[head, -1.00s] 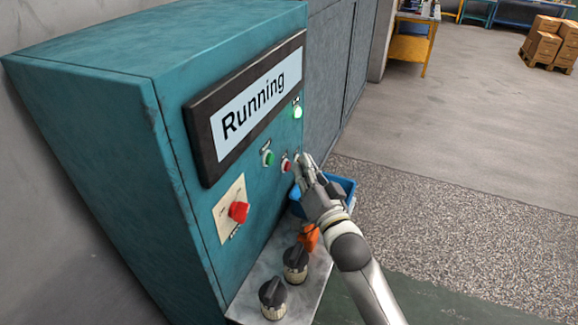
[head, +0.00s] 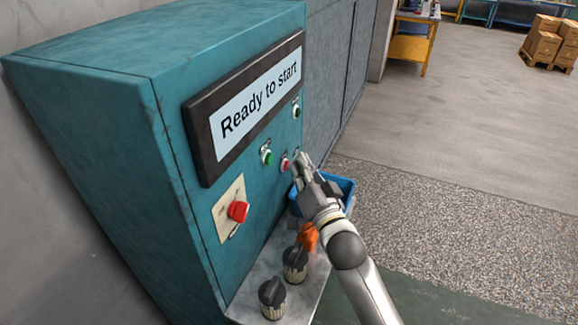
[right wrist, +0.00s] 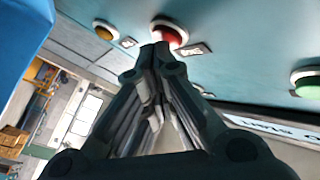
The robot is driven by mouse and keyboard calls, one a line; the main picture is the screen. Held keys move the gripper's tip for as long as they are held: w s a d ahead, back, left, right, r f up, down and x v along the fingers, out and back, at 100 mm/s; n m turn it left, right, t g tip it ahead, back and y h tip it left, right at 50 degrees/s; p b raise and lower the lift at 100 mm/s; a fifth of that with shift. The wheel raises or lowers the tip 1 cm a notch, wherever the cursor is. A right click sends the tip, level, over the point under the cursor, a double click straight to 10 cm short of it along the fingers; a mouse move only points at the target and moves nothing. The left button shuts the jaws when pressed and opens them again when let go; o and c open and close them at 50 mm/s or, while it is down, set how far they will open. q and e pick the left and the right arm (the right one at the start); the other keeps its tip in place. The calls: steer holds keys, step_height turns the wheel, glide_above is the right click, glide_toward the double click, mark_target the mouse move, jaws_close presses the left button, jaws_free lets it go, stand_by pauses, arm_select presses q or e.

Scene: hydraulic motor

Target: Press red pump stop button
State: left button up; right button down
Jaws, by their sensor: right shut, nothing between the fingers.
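The red pump stop button (head: 285,164) sits on the teal cabinet's front, right of a green button (head: 267,157). In the right wrist view the red button (right wrist: 170,36) is just beyond my fingertips; I cannot tell whether they touch it. My right gripper (head: 299,162) is shut and empty, its tips close to the button. The display (head: 260,100) reads "Ready to start", and the round green lamp (head: 297,111) above is dark. My left gripper is not in view.
A larger red rotary switch (head: 238,211) is on a cream plate at lower left. A shelf (head: 250,309) below holds black-topped knob-like parts (head: 272,297), an orange item (head: 309,237) and a blue bin (head: 345,187). A yellow button (right wrist: 104,31) is beside the red one. Open floor lies right.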

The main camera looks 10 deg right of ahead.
stand_by(0.3)
steer(key=shift+s+d+p, duration=0.35)
steer(key=shift+s+d, duration=0.1)
steer(key=shift+d, duration=0.15)
steer(key=s+d, duration=0.1)
steer(key=s+d+p, duration=0.1)
steer(key=d, duration=0.2)
steer(key=shift+s+d+p, duration=0.1)
steer(key=shift+s+p, duration=0.25)
steer(key=shift+s, duration=0.05)
stand_by(0.7)
